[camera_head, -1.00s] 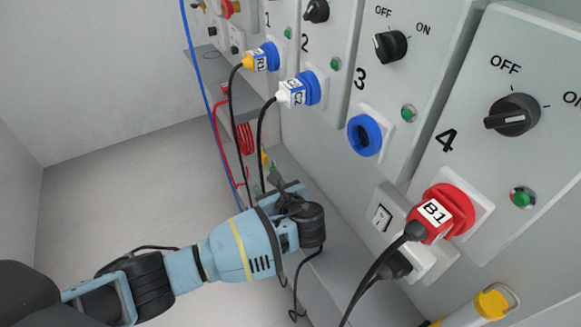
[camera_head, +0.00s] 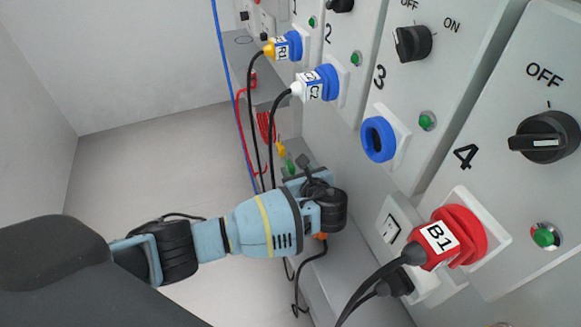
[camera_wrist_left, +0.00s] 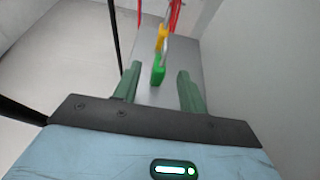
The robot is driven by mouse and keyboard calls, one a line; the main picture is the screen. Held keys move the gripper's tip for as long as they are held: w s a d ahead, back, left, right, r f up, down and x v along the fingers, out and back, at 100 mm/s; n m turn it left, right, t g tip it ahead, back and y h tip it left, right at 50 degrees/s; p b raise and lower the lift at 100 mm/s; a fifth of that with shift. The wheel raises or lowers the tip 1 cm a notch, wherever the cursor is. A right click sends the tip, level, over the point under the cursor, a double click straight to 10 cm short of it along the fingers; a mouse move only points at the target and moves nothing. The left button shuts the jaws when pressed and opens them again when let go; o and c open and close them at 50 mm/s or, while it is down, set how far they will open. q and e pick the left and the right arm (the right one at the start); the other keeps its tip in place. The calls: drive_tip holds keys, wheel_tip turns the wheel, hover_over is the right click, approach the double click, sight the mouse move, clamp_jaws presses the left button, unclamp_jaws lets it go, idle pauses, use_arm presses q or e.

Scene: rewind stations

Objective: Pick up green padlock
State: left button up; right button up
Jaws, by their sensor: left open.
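The green padlock (camera_wrist_left: 157,74) is in the left wrist view, above a grey ledge, between and slightly beyond the tips of my left gripper (camera_wrist_left: 158,84). The gripper is open, one green finger on each side of the padlock, and I see no contact. In the head view the green padlock (camera_head: 290,167) is small, just left of my left gripper (camera_head: 304,165), whose fingers are mostly hidden by its own body. A yellow padlock (camera_wrist_left: 161,37) hangs just behind the green one; it also shows in the head view (camera_head: 281,149). My right gripper is not in view.
The grey ledge (camera_wrist_left: 192,58) runs below the wall panels. Black cables hang from the yellow plug (camera_head: 276,49) and white plug (camera_head: 310,88) close to the padlocks. A red plug B1 (camera_head: 440,240) is at right. Floor at left is clear.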

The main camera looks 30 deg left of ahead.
sight(293, 167)
use_arm(q)
drive_tip(key=shift+b+x, duration=0.9)
drive_tip(key=shift+x, duration=1.7)
drive_tip(key=shift+d, duration=0.1)
clamp_jaws()
